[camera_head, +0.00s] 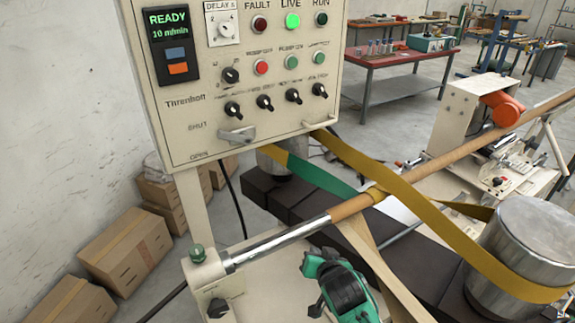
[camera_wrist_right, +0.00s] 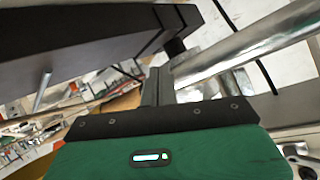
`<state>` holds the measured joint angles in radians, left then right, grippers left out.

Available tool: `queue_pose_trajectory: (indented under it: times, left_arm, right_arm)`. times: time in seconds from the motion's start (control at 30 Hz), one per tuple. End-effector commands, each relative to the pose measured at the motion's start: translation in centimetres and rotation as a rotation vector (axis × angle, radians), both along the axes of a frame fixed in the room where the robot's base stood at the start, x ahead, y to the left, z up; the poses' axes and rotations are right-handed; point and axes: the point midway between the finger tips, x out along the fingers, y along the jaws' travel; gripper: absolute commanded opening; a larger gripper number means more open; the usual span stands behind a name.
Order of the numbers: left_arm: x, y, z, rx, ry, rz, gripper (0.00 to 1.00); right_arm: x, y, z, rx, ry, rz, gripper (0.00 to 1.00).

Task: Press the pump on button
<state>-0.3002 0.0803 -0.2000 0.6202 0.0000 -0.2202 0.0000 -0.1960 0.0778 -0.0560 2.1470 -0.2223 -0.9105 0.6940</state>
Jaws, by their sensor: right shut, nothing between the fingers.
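A cream control panel (camera_head: 240,110) stands at the upper left in the head view. Its second row holds a red button (camera_head: 261,67) and, to the right, a green button (camera_head: 291,62) whose small label seems to read pump on. Another green button (camera_head: 319,58) sits further right. My right gripper (camera_head: 318,266), green and black, is low in the head view, below the panel and apart from it. In the right wrist view its dark fingers (camera_wrist_right: 160,86) are together with nothing between them. My left gripper is out of view.
A shiny shaft with a brown tube (camera_head: 350,205) runs diagonally between the panel and my right gripper. Yellow belts (camera_head: 415,205) loop around a metal drum (camera_head: 535,240) at right. Cardboard boxes (camera_head: 125,250) lie at left. The space directly before the panel's buttons is clear.

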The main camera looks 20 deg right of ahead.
Motion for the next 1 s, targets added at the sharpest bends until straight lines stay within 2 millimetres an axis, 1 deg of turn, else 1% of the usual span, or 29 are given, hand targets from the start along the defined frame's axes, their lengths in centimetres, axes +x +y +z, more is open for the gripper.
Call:
queue_pose_trajectory:
  times: [0.03,0.17,0.2,0.27,0.3,0.37,0.4,0.43,0.47,0.5,0.57,0.6,0.67,0.7,0.8,0.83,0.9,1.0]
  left_arm:
    - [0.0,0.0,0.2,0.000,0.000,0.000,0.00]
    - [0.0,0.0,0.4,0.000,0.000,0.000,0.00]
    - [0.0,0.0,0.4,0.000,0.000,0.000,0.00]
    - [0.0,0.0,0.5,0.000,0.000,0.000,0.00]
    - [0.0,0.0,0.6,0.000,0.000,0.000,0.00]
    - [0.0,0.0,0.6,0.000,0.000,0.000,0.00]
    - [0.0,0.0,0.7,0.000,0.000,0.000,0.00]
    - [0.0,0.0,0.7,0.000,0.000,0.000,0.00]
    - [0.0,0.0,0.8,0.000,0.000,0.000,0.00]
    - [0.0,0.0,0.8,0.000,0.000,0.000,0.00]
    - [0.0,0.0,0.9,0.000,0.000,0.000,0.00]
    - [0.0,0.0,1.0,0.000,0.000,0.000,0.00]
    - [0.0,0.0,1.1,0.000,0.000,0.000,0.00]
    - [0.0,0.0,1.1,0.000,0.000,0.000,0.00]
    - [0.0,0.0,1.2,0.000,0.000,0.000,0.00]
    - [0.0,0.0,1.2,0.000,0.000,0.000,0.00]
    - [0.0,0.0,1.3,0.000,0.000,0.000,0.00]
    - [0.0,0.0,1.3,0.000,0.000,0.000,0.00]
  right_arm:
    - [1.3,-0.4,2.5,0.032,-0.075,-0.028,0.00]
    - [4.1,-1.3,8.2,0.125,-0.266,-0.093,0.00]
    - [4.9,-1.6,10.1,0.158,-0.326,-0.108,0.00]
    - [5.8,-1.9,12.8,0.206,-0.417,-0.126,0.00]
    - [6.4,-2.2,14.7,0.241,-0.478,-0.135,0.00]
    - [7.1,-2.6,17.6,0.291,-0.568,-0.146,0.00]
    - [7.5,-2.8,19.5,0.326,-0.627,-0.149,0.00]
    - [7.7,-2.9,20.9,0.354,-0.673,-0.148,0.00]
    - [7.9,-3.0,22.4,0.380,-0.717,-0.147,0.00]
    - [8.1,-3.2,24.3,0.415,-0.775,-0.145,0.00]
    - [8.2,-3.4,27.2,0.468,-0.862,-0.134,0.00]
    - [8.2,-3.6,29.0,0.502,-0.918,-0.125,0.00]
    - [8.1,-3.7,31.7,0.553,-0.996,-0.107,0.00]
    - [8.0,-3.8,33.4,0.586,-1.045,-0.091,0.00]
    - [7.5,-3.9,36.9,0.656,-1.149,-0.051,0.00]
    - [7.3,-4.0,37.8,0.674,-1.176,-0.040,0.00]
    - [7.0,-4.0,39.6,0.711,-1.225,-0.014,0.00]
    - [6.5,-4.0,41.2,0.745,-1.273,0.014,0.00]
